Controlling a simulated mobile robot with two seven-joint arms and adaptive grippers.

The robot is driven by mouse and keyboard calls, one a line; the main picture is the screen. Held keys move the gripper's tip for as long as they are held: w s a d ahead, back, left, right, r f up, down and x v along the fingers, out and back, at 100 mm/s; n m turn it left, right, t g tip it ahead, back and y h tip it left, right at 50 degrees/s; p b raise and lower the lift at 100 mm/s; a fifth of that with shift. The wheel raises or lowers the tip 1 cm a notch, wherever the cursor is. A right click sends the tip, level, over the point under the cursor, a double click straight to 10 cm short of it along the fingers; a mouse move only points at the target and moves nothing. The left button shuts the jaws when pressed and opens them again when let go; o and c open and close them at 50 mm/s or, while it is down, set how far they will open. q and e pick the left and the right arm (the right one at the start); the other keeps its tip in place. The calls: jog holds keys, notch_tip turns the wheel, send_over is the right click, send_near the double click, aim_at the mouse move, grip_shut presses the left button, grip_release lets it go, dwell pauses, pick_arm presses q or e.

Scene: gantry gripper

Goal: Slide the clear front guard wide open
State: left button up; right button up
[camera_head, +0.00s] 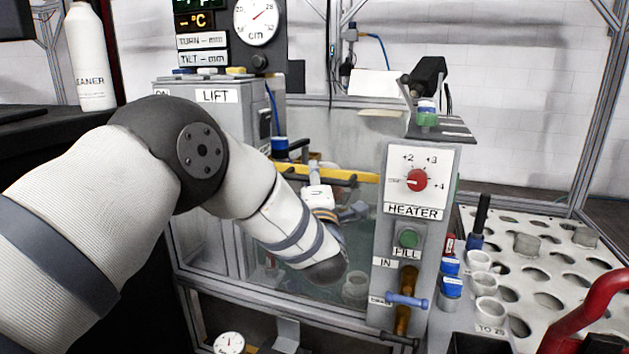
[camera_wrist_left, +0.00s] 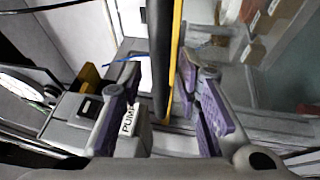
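The clear front guard (camera_head: 345,138) is a see-through panel between the LIFT cabinet and the HEATER post. A yellow bar with a dark side (camera_head: 350,175) runs level across it in the head view. My left arm reaches in front of the guard, and its gripper (camera_head: 314,172) is at the bar's left part, small and partly hidden. In the left wrist view the bar (camera_wrist_left: 173,60) stands between the purple-padded fingers of my left gripper (camera_wrist_left: 160,105). The fingers are apart, with a clear gap on the left side; contact on the right side cannot be told. My right gripper is not in view.
The HEATER post (camera_head: 415,240) with a red knob stands right of the guard. The LIFT cabinet (camera_head: 215,130) stands left. A white perforated rack (camera_head: 550,260) with cups and vials is at right, near a red curved handle (camera_head: 590,312). A white bottle (camera_head: 90,60) stands at left.

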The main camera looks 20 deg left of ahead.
pick_arm(q)
grip_shut()
jog(key=b, duration=0.6)
send_over(314, 313)
notch_tip(314, 313, down, 17)
notch_tip(314, 313, down, 15)
jog(key=b, duration=0.8)
jog(key=shift+f, duration=0.15)
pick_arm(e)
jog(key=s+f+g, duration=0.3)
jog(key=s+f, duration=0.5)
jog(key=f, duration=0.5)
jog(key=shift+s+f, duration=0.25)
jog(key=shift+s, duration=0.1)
pick_arm(q)
jog(key=shift+o, duration=1.1)
grip_release()
jog(key=v, duration=1.2)
